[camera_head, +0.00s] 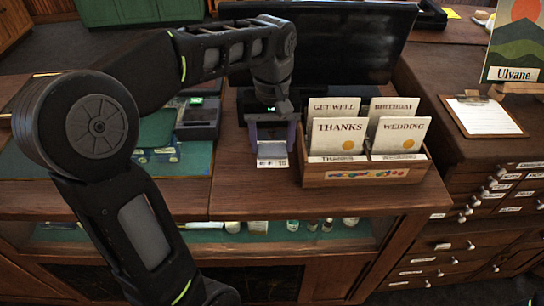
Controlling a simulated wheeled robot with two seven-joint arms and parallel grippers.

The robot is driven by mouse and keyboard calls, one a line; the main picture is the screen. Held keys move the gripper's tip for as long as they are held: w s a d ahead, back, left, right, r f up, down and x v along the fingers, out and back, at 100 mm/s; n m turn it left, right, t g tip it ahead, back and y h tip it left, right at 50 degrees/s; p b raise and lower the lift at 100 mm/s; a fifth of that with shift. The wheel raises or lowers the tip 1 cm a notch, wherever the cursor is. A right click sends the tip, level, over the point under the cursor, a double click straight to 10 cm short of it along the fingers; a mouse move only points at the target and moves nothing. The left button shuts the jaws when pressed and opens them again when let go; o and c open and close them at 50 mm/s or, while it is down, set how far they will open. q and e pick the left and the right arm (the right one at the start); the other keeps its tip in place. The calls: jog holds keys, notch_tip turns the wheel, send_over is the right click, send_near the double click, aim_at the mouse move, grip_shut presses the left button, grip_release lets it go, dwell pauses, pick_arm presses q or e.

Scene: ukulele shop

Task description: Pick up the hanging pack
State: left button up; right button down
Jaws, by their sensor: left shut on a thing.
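My left gripper (272,137) reaches down over the wooden counter, just left of the card box. It is shut on a small pale pack (272,152), which I take to be the hanging pack. The pack shows between and below the fingers, with a whitish strip along its lower edge. Its upper part is hidden by the gripper, and I cannot tell whether it touches the counter. My right gripper is not in view.
A wooden box (345,179) of greeting cards stands close to the right of my gripper. A dark monitor (345,45) is behind it. A card terminal (199,115) is to the left. A clipboard (485,115) lies on the right cabinet. The counter's front strip (245,205) is clear.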

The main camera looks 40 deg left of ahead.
pick_arm(q)
jog(key=shift+r, duration=1.05)
dwell(0.6)
